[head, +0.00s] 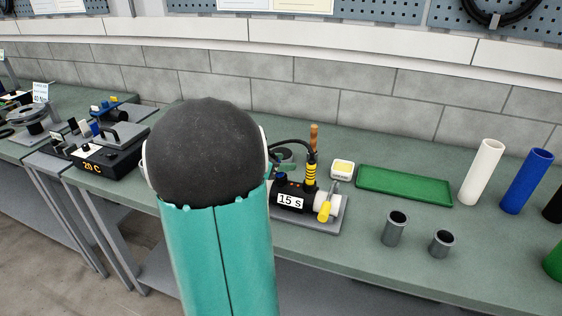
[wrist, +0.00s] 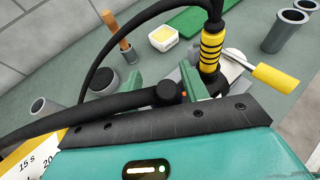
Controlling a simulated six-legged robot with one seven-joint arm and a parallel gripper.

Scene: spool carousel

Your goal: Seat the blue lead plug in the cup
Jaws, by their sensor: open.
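I cannot make out a plug with a blue lead for certain in either view. A black lead with a yellow-banded end (head: 310,175) stands upright at the "15 s" unit (head: 290,200); the banded end also shows in the wrist view (wrist: 211,50). Two grey open cups, the left one (head: 394,230) taller and the right one (head: 442,244) shorter, stand on the bench; I cannot tell which is meant. My gripper (wrist: 162,82) is open, its two green fingers apart near the black lead and the unit. In the head view my arm hides it.
A green tray (head: 405,186) and a yellow-topped white box (head: 342,169) lie behind the cups. White (head: 482,172) and blue (head: 527,181) tubes stand at the right. A yellow-handled lever (wrist: 275,77) sticks out close to the banded end. A "20 C" unit (head: 100,160) is at the left.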

